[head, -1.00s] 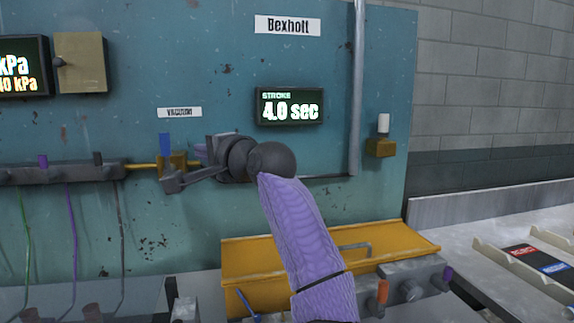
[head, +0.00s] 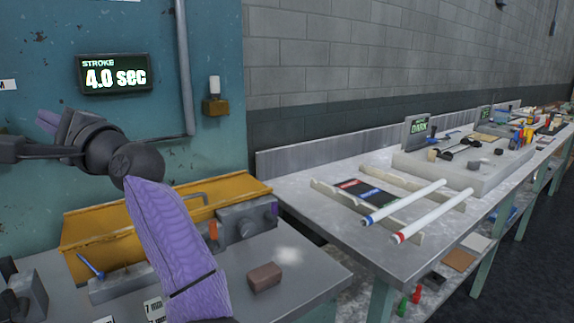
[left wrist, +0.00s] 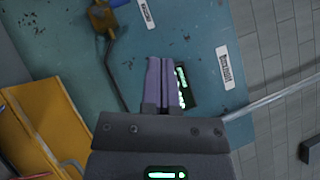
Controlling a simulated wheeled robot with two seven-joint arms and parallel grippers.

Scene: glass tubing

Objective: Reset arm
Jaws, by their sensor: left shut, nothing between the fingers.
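My left arm reaches up across the left of the head view, in a purple sleeve with dark joints. My left gripper (head: 47,122) is partly hidden behind its own wrist, in front of the teal panel (head: 200,40). In the left wrist view its two purple fingers (left wrist: 159,82) lie together with nothing between them. The stroke display (left wrist: 181,88), reading 4.0 sec in the head view (head: 113,74), is just beside the fingertips in the wrist picture. My right gripper is not in view.
A yellow bin (head: 95,225) and a brown block (head: 264,277) are on the bench below my arm. At right, a long table holds two white tubes, one blue-banded (head: 405,202) and one red-banded (head: 430,212), on pale rails. A grey slab (head: 460,165) lies beyond them.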

